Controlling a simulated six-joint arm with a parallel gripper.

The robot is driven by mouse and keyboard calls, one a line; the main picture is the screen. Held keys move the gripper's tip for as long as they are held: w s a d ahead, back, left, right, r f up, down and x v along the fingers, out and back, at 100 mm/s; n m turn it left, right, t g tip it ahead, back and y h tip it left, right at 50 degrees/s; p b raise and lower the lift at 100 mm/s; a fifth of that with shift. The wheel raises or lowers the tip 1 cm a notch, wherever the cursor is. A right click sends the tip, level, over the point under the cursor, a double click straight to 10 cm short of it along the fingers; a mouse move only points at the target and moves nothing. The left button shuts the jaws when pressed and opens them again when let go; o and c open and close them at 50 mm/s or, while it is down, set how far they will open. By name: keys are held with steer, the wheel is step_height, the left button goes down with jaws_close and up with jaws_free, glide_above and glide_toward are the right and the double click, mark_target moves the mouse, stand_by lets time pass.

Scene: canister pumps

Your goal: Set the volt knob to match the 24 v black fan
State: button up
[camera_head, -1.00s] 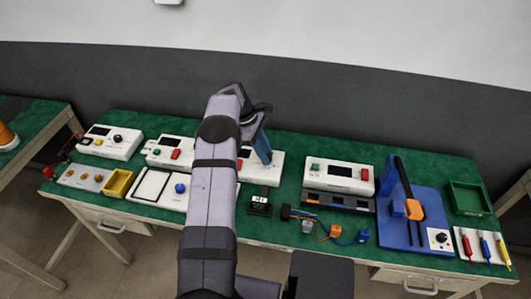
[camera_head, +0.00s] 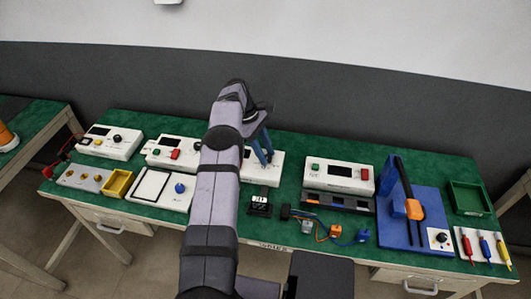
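A small black fan-like block (camera_head: 260,203) with a white label lies near the table's front edge; the label is too small to read. My gripper (camera_head: 264,160), with blue fingers, is over the white unit (camera_head: 270,175) behind that block. The two fingers look apart, with nothing visible between them. My arm hides much of this unit, and any knob on it cannot be made out. Another white unit (camera_head: 98,147) at the far left has a dark display and a black knob (camera_head: 117,138); I cannot read its markings.
White units with displays and red and green buttons stand at centre left (camera_head: 160,152) and centre right (camera_head: 338,186). A blue stand (camera_head: 425,205) with an orange and black tool, a green tray (camera_head: 466,212) and screwdrivers (camera_head: 485,246) are at right. Small wired parts (camera_head: 320,230) lie at the front.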

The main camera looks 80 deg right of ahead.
steer(key=shift+o, duration=0.5)
steer(key=shift+r, duration=0.15)
steer(key=shift+r, duration=0.25)
step_height(320, 180, up, 9)
steer(key=shift+r+b, duration=0.15)
steer(key=shift+b, duration=0.15)
